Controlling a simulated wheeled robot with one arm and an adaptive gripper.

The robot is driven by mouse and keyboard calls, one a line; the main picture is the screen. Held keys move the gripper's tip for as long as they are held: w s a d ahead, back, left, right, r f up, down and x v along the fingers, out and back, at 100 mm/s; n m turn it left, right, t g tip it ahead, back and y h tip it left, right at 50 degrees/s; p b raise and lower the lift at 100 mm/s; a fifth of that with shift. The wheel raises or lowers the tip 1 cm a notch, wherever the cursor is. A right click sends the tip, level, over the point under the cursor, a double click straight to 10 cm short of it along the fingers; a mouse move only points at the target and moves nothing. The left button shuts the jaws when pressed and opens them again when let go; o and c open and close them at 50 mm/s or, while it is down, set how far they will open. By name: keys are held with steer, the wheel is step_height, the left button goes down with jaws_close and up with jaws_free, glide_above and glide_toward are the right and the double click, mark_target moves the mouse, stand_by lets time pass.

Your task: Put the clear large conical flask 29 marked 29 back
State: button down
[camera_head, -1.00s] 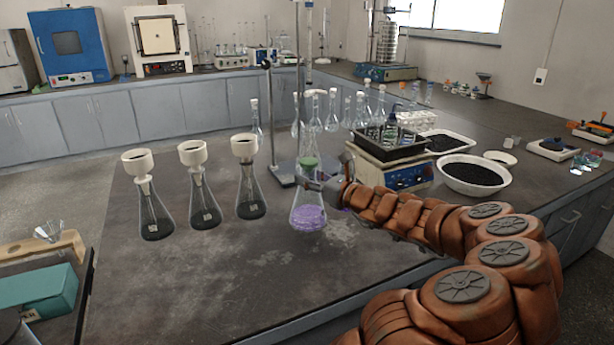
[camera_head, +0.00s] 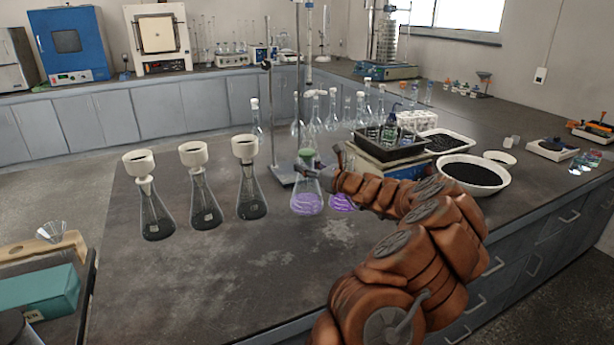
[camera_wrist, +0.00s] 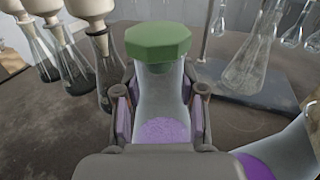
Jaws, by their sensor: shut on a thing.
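My gripper (camera_head: 316,174) is shut on a clear conical flask (camera_head: 306,202) with a green stopper and purple contents. In the wrist view the flask (camera_wrist: 160,132) stands upright between the two finger pads of my gripper (camera_wrist: 160,108), with the stopper above them. No number can be read on it. I cannot tell whether its base touches the bench (camera_head: 225,290). A second flask with purple contents (camera_head: 341,201) is just to its right, partly hidden by my arm. It also shows at the lower right of the wrist view (camera_wrist: 292,158).
Several dark-filled flasks with white funnels (camera_head: 203,210) stand to the left. A retort stand (camera_head: 283,176) is close behind the held flask, with glass flasks (camera_head: 331,118) beyond. A balance with a black tray (camera_head: 392,152) is at the right. The front bench is clear.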

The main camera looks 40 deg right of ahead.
step_height(320, 180, down, 3)
steer(key=shift+f, duration=0.1)
steer(key=c, duration=0.7)
jaws_free()
steer(key=shift+o, duration=0.2)
steer(key=s, duration=1.2)
steer(key=shift+d+b, duration=0.3)
steer(key=shift+d, duration=0.05)
